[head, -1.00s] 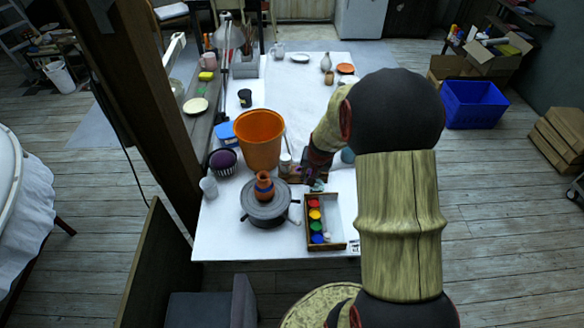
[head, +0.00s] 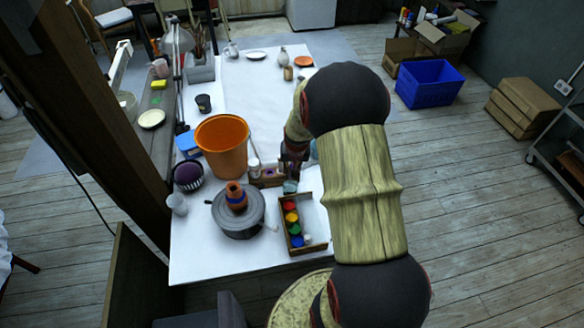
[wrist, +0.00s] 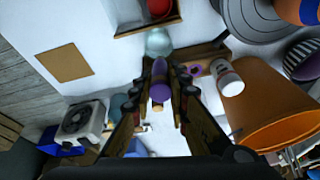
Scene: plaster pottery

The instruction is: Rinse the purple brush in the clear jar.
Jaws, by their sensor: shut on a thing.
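The clear jar (wrist: 158,42), pale and glassy, stands just beyond the fingertips in the wrist view. In the head view the clear jar (head: 290,187) stands on the white table just in front of my gripper (head: 290,168). My arm and fingers hide the brush there. I cannot tell the brush's height relative to the jar's mouth.
An orange bucket (head: 221,147) and a white bottle (wrist: 230,84) stand close beside the gripper. A paint box (head: 318,222) lies in front of the jar. A grey wheel (head: 238,222) bears a small orange-blue pot (head: 236,197).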

